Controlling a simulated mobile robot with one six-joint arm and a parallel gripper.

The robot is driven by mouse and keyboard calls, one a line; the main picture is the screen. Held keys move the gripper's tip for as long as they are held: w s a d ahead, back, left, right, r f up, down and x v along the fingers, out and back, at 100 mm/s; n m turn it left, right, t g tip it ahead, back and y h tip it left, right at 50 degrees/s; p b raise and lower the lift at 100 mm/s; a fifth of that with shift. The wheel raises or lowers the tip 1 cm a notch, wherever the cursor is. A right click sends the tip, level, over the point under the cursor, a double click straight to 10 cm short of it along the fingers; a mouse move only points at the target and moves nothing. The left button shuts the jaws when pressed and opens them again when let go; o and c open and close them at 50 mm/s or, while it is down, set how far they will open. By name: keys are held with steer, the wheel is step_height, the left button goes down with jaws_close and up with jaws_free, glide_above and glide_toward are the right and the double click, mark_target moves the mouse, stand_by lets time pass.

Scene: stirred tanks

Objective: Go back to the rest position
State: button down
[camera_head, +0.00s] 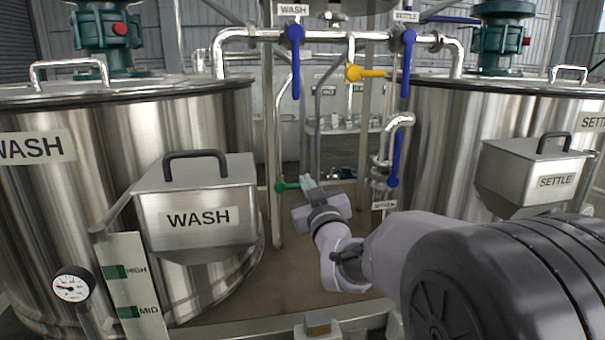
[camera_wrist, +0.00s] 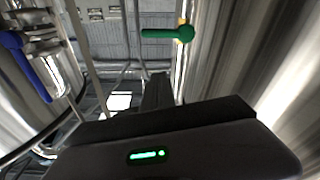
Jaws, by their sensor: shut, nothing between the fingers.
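My gripper (camera_head: 308,183) is stretched out between the two tanks in the head view, its fingertips close to the green valve handle (camera_head: 288,187). The fingers look closed and hold nothing. In the wrist view the dark gripper body fills the lower part and the green handle (camera_wrist: 167,33) shows beyond it, above and apart from the fingers (camera_wrist: 158,88). Whether the fingertips touch the handle cannot be told from the head view.
The wash tank (camera_head: 200,110) with its hopper (camera_head: 195,205) stands left; the settle tank (camera_head: 440,130) with its hopper (camera_head: 530,175) stands right. Blue valve handles (camera_head: 296,60) and a yellow one (camera_head: 370,73) sit on pipes above. A blue handle (camera_head: 395,160) hangs right of my gripper.

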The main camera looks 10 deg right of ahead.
steer(key=s+a+f+m+g, duration=0.1)
steer(key=s+f+g, duration=0.3)
steer(key=s, duration=0.9)
steer(key=s+a+f+m+g+y, duration=0.1)
steer(key=s+f+m+g, duration=0.3)
steer(key=s, duration=0.9)
steer(key=s+a+f+m+g, duration=0.2)
steer(key=s+f+g, duration=0.3)
steer(key=s, duration=0.8)
step_height(320, 180, down, 2)
steer(key=shift+a+f+m+g, duration=0.2)
steer(key=shift+a+m+g, duration=0.1)
steer(key=shift+g, duration=0.1)
steer(key=c, duration=2.1)
jaws_free()
